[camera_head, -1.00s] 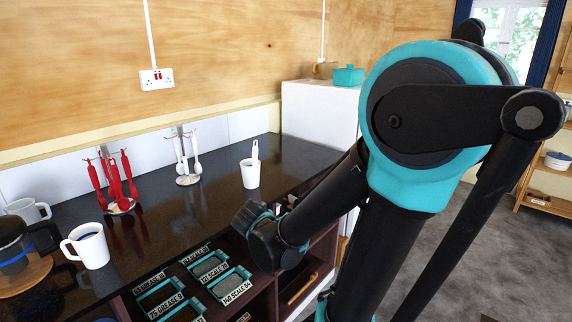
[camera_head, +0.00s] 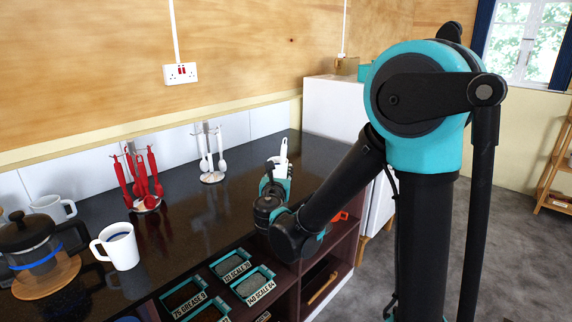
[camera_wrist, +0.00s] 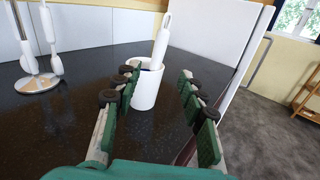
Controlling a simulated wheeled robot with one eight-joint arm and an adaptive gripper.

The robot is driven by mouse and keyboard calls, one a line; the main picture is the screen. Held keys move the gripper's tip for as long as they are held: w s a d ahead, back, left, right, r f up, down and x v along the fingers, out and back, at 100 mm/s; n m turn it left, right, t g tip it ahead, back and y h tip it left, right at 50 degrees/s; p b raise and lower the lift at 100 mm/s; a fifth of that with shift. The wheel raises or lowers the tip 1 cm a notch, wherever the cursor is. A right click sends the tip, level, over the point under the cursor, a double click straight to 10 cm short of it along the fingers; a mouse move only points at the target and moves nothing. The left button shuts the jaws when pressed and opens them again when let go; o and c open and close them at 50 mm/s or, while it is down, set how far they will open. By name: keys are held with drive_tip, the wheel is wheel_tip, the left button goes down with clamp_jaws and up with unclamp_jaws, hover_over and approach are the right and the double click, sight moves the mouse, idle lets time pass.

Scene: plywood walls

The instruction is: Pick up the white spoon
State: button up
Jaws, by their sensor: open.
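A white utensil (camera_wrist: 161,42), possibly the white spoon, stands handle up in a white cup (camera_wrist: 146,90); its lower end is hidden inside. Its handle also shows in the head view (camera_head: 284,149), above my gripper (camera_head: 273,188), which covers most of the cup. In the wrist view my gripper (camera_wrist: 157,73) is open and empty. Its fingers lie left and right of the cup in the picture, with the cup ahead between them. More white utensils hang on a rack (camera_head: 212,177) to the left; I cannot tell which is a spoon.
A rack of red utensils (camera_head: 146,202), a white mug (camera_head: 120,247) and a coffee press (camera_head: 30,245) stand farther left on the dark counter. Labelled trays (camera_head: 231,264) sit below the counter's front edge. A white cabinet (camera_head: 334,108) stands beyond the cup.

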sight(283, 156)
drive_tip(key=w, duration=0.7)
drive_tip(key=shift+w, duration=0.15)
drive_tip(key=shift+w+a+f, duration=0.1)
drive_tip(key=shift+w+f, duration=0.05)
drive_tip(key=shift+w, duration=1.2)
drive_tip(key=shift+w+f, duration=0.1)
drive_tip(key=shift+w, duration=1.2)
drive_tip(key=shift+c, duration=0.4)
clamp_jaws()
